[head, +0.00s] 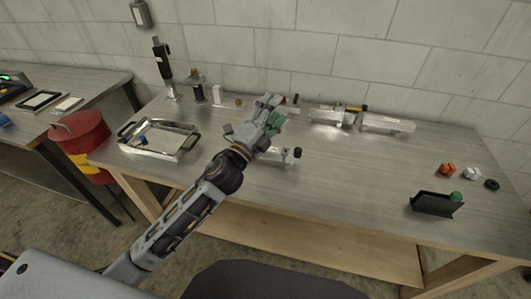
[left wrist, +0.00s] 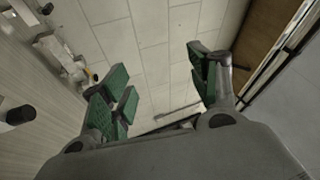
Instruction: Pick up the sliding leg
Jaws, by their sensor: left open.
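My left gripper (head: 272,113) is open and empty above the middle of the table, its fingers pointing toward the wall. Its green-padded fingers stand wide apart in the left wrist view (left wrist: 160,82). A small aluminium piece with a black knob (head: 282,157) lies just in front of it, partly hidden by my gripper and wrist. Two aluminium assemblies lie at the back, one at the middle (head: 328,117) and a longer one (head: 388,123) to its right. I cannot tell for sure which piece is the sliding leg. My right gripper is not in view.
A metal tray (head: 187,153) sits at the table's left. A black-and-silver upright tool (head: 163,63) stands behind it. A black holder (head: 432,205) and small orange, white and black parts (head: 447,169) lie at the right. The centre-right tabletop is clear. A red bin (head: 80,135) stands left.

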